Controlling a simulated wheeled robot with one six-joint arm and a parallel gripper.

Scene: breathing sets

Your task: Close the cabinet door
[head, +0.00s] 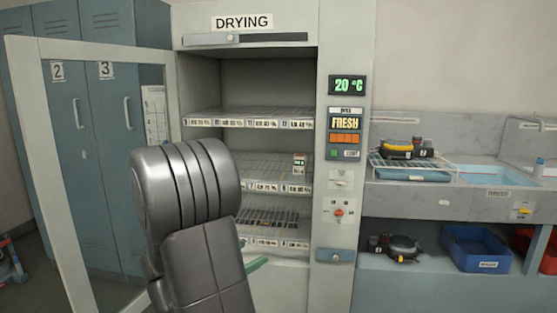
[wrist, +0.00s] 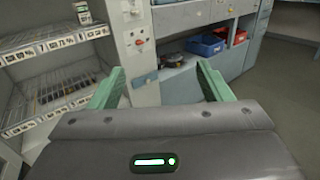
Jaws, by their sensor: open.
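The drying cabinet (head: 325,120) stands open in the head view, with the "DRYING" label above its shelves. Its door (head: 47,180), a pale frame around a clear pane, is swung out to the left, and lockers show through the pane. My gripper (wrist: 159,84) is open and empty, with its two green fingers apart in the wrist view. In the head view my arm hides most of it, and only a bit of green finger shows in front of the lower shelves. It is apart from the door, to the door's right. The door is not in the wrist view.
Wire shelves (head: 250,122) fill the cabinet. A blue latch (head: 336,256) sits low on its right post, below the control panel. Blue lockers (head: 108,25) stand behind the door.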

